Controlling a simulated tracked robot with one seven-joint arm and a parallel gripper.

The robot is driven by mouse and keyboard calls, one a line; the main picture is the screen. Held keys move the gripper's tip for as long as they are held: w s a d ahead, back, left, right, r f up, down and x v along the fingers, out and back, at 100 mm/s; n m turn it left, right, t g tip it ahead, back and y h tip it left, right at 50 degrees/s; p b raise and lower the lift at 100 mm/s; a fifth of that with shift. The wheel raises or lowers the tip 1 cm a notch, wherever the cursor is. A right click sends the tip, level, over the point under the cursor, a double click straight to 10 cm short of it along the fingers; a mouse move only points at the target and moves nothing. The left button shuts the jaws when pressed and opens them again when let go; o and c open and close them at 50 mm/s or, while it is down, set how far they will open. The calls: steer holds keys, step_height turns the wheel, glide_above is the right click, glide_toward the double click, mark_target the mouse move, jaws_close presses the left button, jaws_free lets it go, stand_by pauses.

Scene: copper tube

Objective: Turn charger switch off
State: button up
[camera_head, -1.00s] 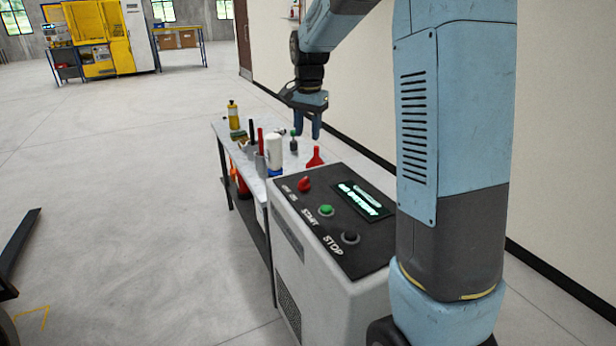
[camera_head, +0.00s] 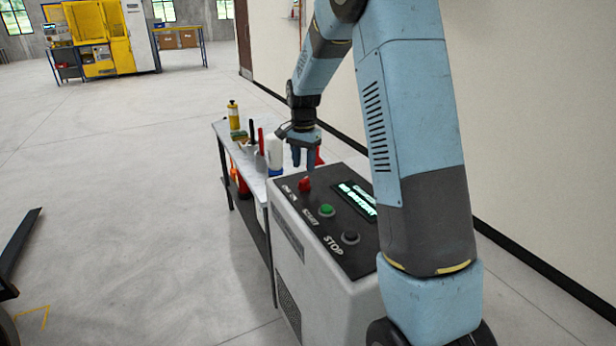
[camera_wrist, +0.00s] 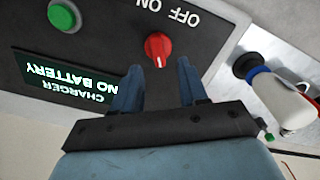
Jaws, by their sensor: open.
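The charger (camera_head: 345,285) is a grey box with a black sloping top panel. Its red rotary switch (camera_head: 305,185) sits at the panel's far left corner by the OFF and ON labels. In the wrist view the red switch (camera_wrist: 158,48) lies just beyond and between my fingertips. My gripper (camera_head: 303,165) is open, its two blue fingers (camera_wrist: 157,80) apart and pointing at the switch without visibly holding it. The panel display (camera_wrist: 70,80) reads CHARGER NO BATTERY. A green button (camera_head: 326,210) and a black STOP button (camera_head: 350,238) sit nearer on the panel.
A workbench (camera_head: 222,131) stands behind the charger with a yellow bottle (camera_head: 233,115), a white bottle (camera_wrist: 280,98) and other tools. A wall is on the right. Open floor (camera_head: 130,210) lies to the left.

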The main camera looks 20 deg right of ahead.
mark_target(304, 179)
steer(key=shift+f, duration=2.75)
